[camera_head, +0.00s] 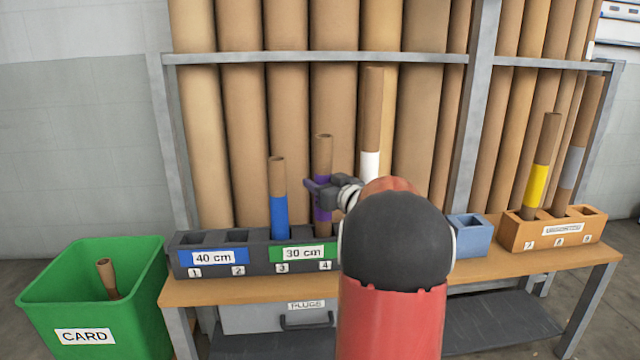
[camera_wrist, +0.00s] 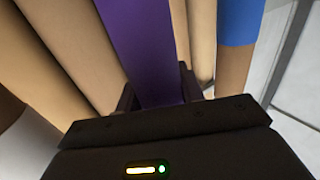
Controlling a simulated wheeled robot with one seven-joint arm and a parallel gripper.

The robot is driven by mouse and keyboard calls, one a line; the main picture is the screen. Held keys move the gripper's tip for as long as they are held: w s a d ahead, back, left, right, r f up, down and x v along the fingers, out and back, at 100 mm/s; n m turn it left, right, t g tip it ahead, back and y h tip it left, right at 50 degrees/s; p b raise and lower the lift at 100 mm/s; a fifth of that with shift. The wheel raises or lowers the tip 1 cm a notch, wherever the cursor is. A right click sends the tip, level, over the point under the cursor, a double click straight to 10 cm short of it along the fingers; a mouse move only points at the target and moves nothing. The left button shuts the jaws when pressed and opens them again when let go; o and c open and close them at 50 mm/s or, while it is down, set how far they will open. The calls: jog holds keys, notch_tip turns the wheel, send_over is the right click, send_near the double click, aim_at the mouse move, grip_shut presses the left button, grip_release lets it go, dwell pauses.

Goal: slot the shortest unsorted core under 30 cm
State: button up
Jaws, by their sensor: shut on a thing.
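My gripper (camera_head: 322,190) is shut on a brown core with a purple band (camera_head: 323,160). The core stands upright at slot 4 of the dark rack (camera_head: 222,262), above the green "30 cm" label; I cannot tell whether it is fully seated. In the wrist view the purple band (camera_wrist: 145,50) is between my fingers (camera_wrist: 160,95). The orange unsorted rack (camera_head: 520,236) holds a yellow-banded core (camera_head: 538,180) and a grey-banded core (camera_head: 573,165); its right slot looks empty.
A blue-banded core (camera_head: 278,205) stands close by at slot 3. Slots 1 and 2 look empty. A taller white-banded core (camera_head: 371,120) stands behind my arm, its base hidden. A blue block (camera_head: 468,238) and green CARD bin (camera_head: 85,310) flank. Tall tubes (camera_head: 285,100) line the back.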

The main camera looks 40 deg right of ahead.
jog(key=shift+f+b, duration=1.45)
jog(key=shift+f, duration=0.9)
jog(key=o, duration=1.1)
jog(key=s+p, duration=0.1)
jog(key=s, duration=0.6)
jog(key=shift+s+a, duration=0.15)
jog(key=shift+s, duration=0.25)
